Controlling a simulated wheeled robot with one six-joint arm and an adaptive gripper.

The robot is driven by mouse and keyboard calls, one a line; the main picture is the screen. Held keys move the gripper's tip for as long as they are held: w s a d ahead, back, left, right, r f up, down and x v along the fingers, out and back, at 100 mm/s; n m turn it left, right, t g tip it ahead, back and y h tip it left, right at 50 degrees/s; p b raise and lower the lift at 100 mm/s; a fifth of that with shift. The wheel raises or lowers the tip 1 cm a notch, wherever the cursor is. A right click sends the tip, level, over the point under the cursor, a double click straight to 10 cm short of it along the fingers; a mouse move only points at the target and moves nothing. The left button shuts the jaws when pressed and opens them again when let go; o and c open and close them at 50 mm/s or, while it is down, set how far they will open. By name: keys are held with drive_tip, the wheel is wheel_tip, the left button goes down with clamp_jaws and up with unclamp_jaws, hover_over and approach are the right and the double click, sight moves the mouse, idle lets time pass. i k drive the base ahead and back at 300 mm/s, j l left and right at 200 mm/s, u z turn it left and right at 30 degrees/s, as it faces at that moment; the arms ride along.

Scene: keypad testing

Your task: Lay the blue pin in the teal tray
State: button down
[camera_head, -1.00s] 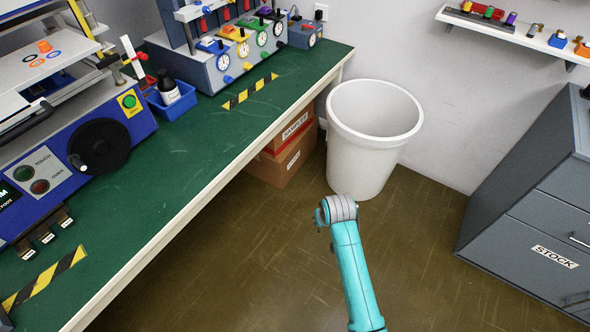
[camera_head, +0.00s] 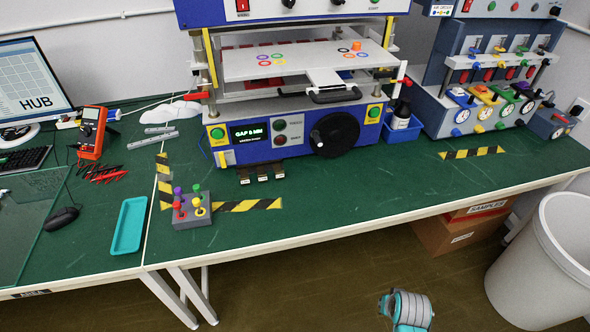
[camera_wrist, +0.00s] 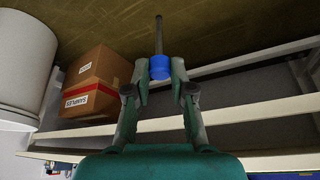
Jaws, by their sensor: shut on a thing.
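My gripper (camera_wrist: 160,75) is shut on the blue pin (camera_wrist: 160,68) in the wrist view. The pin has a blue head between the fingertips and a thin dark shaft pointing away from the gripper. The teal tray (camera_head: 130,225) lies on the green bench at the left in the head view, and its bare inside shows. In the head view only part of my teal and grey arm shows at the bottom edge, over the floor in front of the bench. The gripper and pin are not in that view.
The green bench (camera_head: 330,195) holds a small box with coloured knobs (camera_head: 192,208) right of the tray, a mouse (camera_head: 62,218), a multimeter (camera_head: 91,132) and a large test machine (camera_head: 290,130). A white bin (camera_head: 545,260) and cardboard boxes (camera_head: 445,235) stand at the right.

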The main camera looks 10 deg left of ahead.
sight(132, 226)
drive_tip(key=u, duration=1.7)
